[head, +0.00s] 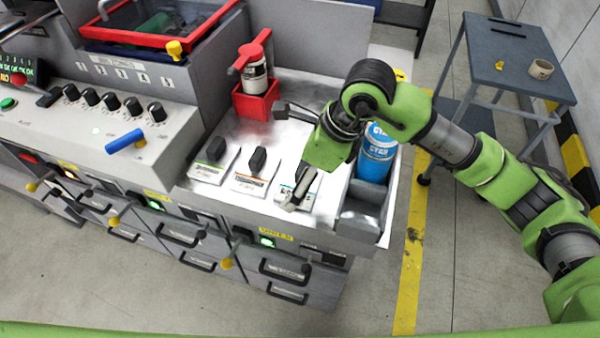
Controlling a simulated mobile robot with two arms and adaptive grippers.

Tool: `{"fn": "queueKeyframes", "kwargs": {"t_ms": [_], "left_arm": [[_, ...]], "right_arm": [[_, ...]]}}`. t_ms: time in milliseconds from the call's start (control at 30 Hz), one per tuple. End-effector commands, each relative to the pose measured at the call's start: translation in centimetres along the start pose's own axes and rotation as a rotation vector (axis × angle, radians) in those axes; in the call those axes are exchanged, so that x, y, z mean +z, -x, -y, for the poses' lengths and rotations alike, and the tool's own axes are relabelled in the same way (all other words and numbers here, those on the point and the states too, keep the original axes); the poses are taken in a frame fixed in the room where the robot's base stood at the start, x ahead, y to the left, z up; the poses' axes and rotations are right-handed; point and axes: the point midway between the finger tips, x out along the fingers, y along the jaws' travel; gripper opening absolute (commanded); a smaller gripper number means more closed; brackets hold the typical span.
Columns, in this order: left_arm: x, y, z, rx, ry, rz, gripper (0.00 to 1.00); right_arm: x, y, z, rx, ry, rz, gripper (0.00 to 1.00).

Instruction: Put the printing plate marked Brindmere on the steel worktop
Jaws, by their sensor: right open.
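Three printing plates with black grips lie in a row on the steel worktop (226,128). My left gripper is not in view.
A blue cyan can (376,158) stands at the worktop's right side, behind a grey bin (362,213). A red-rimmed tray (150,40) is at the back left. A grey side table (515,62) stands apart at right.

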Motion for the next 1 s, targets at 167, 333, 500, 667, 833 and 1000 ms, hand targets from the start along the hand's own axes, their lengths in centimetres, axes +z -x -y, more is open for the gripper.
{"fn": "queueKeyframes", "kwargs": {"t_ms": [167,333,500,667,833,1000], "left_arm": [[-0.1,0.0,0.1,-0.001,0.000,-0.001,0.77],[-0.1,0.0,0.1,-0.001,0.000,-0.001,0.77],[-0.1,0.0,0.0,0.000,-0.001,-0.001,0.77],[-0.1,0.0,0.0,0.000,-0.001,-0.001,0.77],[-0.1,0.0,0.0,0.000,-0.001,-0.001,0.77],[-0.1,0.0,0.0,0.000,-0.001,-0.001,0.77]], "right_arm": [[0.0,1.2,0.1,-0.003,-0.001,0.001,0.96],[0.1,4.5,0.2,-0.007,0.001,0.003,0.96],[0.1,8.2,0.1,-0.006,0.001,0.003,0.96],[0.0,10.7,0.1,-0.003,0.000,0.002,0.96],[0.0,11.9,0.0,-0.001,0.000,0.002,0.96],[0.0,12.1,0.0,-0.001,0.000,0.001,0.96]]}}
